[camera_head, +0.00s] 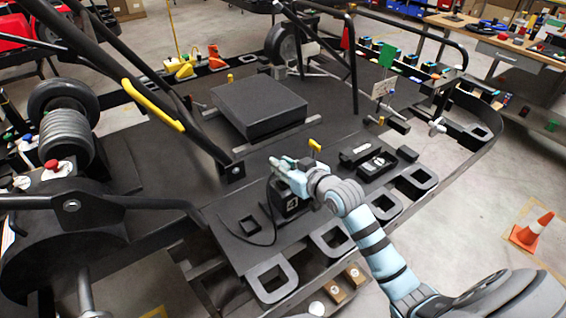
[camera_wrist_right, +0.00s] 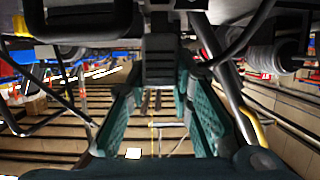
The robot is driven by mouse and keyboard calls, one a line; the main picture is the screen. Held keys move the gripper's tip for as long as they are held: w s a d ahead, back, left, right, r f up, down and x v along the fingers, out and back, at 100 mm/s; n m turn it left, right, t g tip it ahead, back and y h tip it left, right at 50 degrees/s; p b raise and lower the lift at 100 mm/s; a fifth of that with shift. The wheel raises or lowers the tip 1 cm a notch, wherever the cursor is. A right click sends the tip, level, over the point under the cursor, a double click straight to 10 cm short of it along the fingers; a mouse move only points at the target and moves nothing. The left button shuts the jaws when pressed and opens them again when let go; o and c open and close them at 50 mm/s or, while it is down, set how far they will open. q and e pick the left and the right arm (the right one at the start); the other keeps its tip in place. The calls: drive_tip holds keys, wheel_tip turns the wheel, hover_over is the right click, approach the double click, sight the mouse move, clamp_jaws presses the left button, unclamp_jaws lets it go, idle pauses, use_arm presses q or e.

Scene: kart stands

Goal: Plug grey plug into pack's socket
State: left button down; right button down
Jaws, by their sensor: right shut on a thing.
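My right gripper (camera_head: 279,168) reaches in from the lower right and sits over the kart's black deck. In the right wrist view its two teal fingers (camera_wrist_right: 160,85) close on a dark grey ribbed block, which looks like the grey plug (camera_wrist_right: 160,60). In the head view the plug is mostly hidden by the gripper. A thin black cable (camera_head: 272,215) hangs from near the gripper and curves down to the deck. A black box with a white label (camera_head: 292,204) stands just under the gripper; I cannot tell whether the plug touches it. No socket is clearly visible. My left gripper is out of view.
A large flat black box (camera_head: 259,105) lies behind the gripper. A small yellow-topped post (camera_head: 314,146) stands close by, and a black tray (camera_head: 368,163) lies to the right. Kart tubes (camera_head: 150,85) cross the left side. An orange cone (camera_head: 533,229) stands on the floor at right.

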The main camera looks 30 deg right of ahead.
drive_tip(key=shift+r, duration=0.1)
idle(0.4)
drive_tip(key=shift+p, duration=0.35)
idle(0.3)
drive_tip(key=shift+p, duration=0.3)
idle(0.5)
drive_tip(key=shift+p, duration=0.3)
drive_tip(key=shift+f+b, duration=0.75)
drive_tip(key=shift+f, duration=0.55)
